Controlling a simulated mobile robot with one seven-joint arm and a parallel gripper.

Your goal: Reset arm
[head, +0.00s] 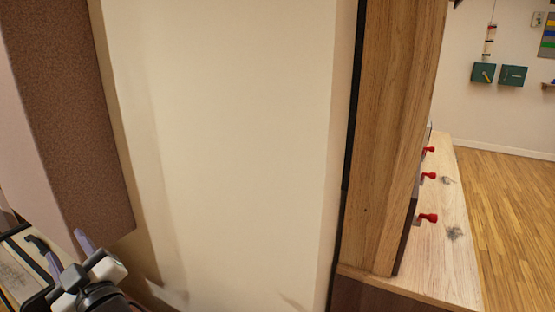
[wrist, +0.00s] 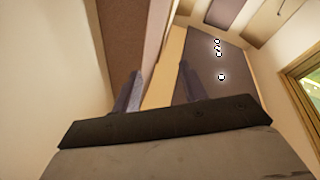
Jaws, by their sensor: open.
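My gripper (head: 62,243) is at the lower left of the head view, low beside the pale wall column. Its two fingers point up and stand apart, with nothing between them. In the wrist view, the fingers of my gripper (wrist: 160,88) also show apart and empty, in front of panels on a pale wall. Most of my arm is out of sight.
A pale wall column (head: 225,150) fills the middle. A brown fabric panel (head: 68,110) is at the left, close above my gripper. A wooden cabinet (head: 395,130) stands right, near a ledge (head: 450,225) with red handles (head: 428,218). Open wooden floor (head: 510,220) lies far right.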

